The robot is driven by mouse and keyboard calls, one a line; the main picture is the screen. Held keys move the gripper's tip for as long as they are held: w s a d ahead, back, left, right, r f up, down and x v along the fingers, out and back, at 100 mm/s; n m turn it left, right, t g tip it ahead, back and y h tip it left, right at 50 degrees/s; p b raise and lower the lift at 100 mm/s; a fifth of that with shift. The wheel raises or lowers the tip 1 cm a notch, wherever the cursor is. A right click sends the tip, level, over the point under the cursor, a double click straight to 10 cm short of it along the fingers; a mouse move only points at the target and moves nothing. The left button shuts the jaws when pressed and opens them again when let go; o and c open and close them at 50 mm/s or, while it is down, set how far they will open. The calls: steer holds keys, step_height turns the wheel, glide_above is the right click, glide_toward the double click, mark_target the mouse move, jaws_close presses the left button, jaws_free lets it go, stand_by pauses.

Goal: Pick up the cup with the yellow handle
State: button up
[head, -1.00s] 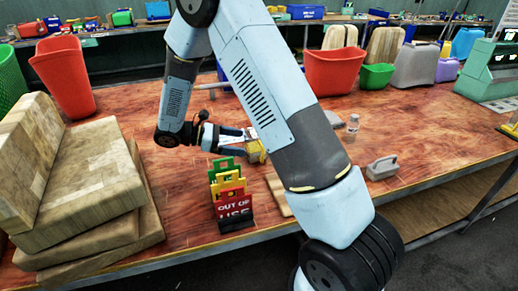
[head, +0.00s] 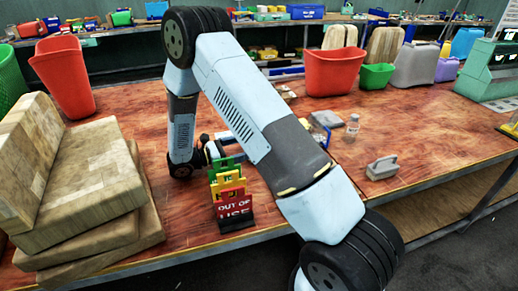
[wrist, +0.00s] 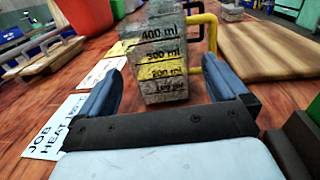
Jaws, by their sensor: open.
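The cup (wrist: 158,62) is a grey speckled measuring cup with black ml markings and a yellow band. It stands upright on the red-brown table in the wrist view. Its yellow handle (wrist: 213,35) sticks out to the right. My gripper (wrist: 162,75) is open, with one finger left of the cup and one to its right near the handle side. The cup is between or just beyond the fingertips; I cannot tell whether they touch. In the head view the cup is hidden behind my arm, and my gripper is mostly hidden behind the folded signs.
Folded signs (head: 232,205) stand near the front edge. Wooden blocks (head: 85,215) are stacked at left. A grey handled block (head: 382,168) and a clear bottle (head: 352,127) are at right. A wooden board (wrist: 270,55) lies right of the cup, and printed cards (wrist: 58,130) lie left.

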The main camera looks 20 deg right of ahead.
steer(key=d, duration=0.4)
steer(key=shift+w, duration=0.25)
steer(key=shift+c, duration=0.5)
steer(key=c, duration=0.9)
